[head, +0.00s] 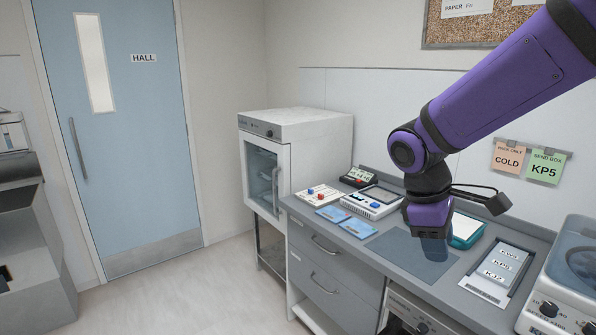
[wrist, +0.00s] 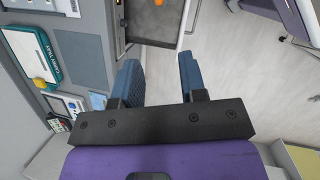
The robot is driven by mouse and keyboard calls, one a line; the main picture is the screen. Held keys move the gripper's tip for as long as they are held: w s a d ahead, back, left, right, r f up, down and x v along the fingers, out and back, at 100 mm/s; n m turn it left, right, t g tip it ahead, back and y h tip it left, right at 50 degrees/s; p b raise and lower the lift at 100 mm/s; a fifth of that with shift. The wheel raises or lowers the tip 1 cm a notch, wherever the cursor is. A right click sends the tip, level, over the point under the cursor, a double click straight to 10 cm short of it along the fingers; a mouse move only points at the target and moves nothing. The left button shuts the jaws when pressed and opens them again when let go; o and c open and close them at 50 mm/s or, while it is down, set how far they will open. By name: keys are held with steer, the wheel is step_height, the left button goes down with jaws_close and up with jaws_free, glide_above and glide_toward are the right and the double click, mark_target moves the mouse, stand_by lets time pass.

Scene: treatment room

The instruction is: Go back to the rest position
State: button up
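My gripper (head: 432,240) hangs over the grey counter (head: 392,240), by the dark mat area near its front edge, with my purple arm reaching in from the upper right. In the wrist view its two blue fingers (wrist: 158,75) stand well apart. Nothing shows between them but the cabinet front and the pale floor below. It is open and empty. The fingertips are hard to make out in the head view.
A teal-edged tray (head: 467,232) lies just behind my gripper. A label holder (head: 497,272) and a centrifuge-like machine (head: 568,285) stand right. Blue packets (head: 345,222), a small device (head: 372,202) and a white cabinet (head: 295,160) are left. Floor (head: 180,290) before the door is clear.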

steer(key=s+d+r+m+t+y, duration=0.2)
steer(key=s+d+r+m+t, duration=0.1)
steer(key=s+r+m, duration=0.2)
steer(key=s+d+r+m+t+y, duration=0.1)
steer(key=s+d+r+m+t, duration=0.2)
steer(key=s, duration=0.6)
steer(key=r+m, duration=0.1)
steer(key=m, duration=0.1)
steer(key=shift+s+r+m+y, duration=0.3)
steer(key=shift+r+y, duration=0.1)
